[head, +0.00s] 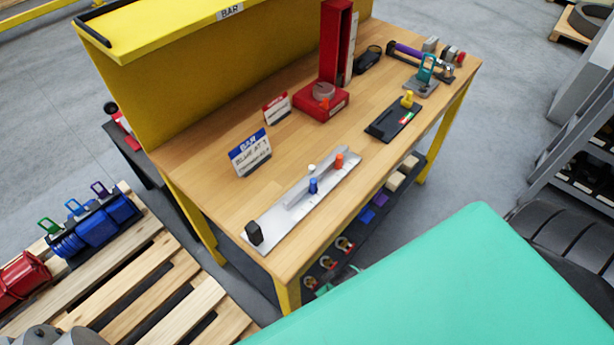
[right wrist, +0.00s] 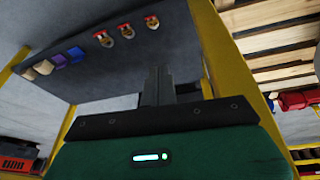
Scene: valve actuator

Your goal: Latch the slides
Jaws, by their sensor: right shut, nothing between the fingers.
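A silver plate (head: 290,218) with a raised rail lies along the front of the bench. A blue knob (head: 313,186) stands near the rail's middle and a red-orange knob (head: 339,160) near its far right end. A white ball knob (head: 311,168) is behind the blue one, and a black block (head: 254,233) is at the near left end. A black plate (head: 381,131) with a yellow knob (head: 407,99) lies further right. I cannot tell whether any slide is latched. My right gripper (right wrist: 158,78) is shut and empty in the right wrist view. My left gripper is not visible.
A sign (head: 250,152) reading "BAR" and "BLUE AT 1" stands behind the silver plate. A red stand (head: 337,50), a teal clamp (head: 427,69) and a yellow panel (head: 220,75) are on the bench. The lower shelf (right wrist: 110,65) holds several small parts.

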